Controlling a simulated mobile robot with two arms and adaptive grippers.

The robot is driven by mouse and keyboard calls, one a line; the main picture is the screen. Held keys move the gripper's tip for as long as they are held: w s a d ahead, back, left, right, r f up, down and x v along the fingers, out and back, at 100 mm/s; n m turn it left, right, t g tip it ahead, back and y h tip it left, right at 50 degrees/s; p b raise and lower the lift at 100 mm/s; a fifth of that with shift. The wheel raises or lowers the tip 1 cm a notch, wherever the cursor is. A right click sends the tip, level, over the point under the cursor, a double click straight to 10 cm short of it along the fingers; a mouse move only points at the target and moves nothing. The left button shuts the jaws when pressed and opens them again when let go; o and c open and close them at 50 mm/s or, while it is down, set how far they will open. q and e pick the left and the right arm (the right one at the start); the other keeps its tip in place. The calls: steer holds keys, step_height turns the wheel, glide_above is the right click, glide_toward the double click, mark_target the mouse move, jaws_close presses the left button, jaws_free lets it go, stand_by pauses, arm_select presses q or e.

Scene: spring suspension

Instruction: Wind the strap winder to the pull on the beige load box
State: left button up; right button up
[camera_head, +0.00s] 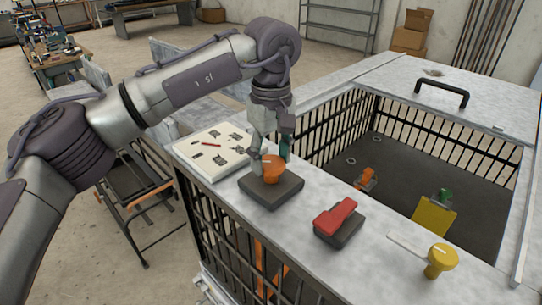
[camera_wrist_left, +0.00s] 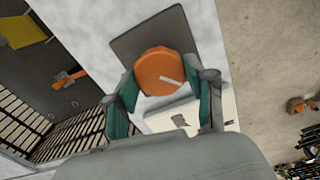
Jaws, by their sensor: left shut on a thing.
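An orange round knob (camera_head: 273,171), which looks like the strap winder, sits on a dark square base (camera_head: 287,192) on the pale counter. My left gripper (camera_head: 271,157) comes down on it from above, one finger on each side. In the left wrist view the knob (camera_wrist_left: 160,71) has a pale pointer line and lies between the green-padded fingers of my left gripper (camera_wrist_left: 167,88), which are shut on it. The dark base (camera_wrist_left: 150,35) shows behind the knob. I cannot make out a beige load box or a pull reading. My right gripper is not in view.
A cream sheet (camera_head: 212,152) with small pictures lies left of the base. A red lever (camera_head: 335,216) and a yellow knob (camera_head: 441,259) stand further right. Behind is a barred pit with a yellow plate (camera_head: 433,217) and an orange piece (camera_head: 366,178). A black handle (camera_head: 442,93) stands at the back.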

mark_target(271, 161)
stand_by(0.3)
arm_select(q)
steer(key=o, duration=1.2)
steer(key=shift+c, duration=0.2)
step_height(271, 161, up, 12)
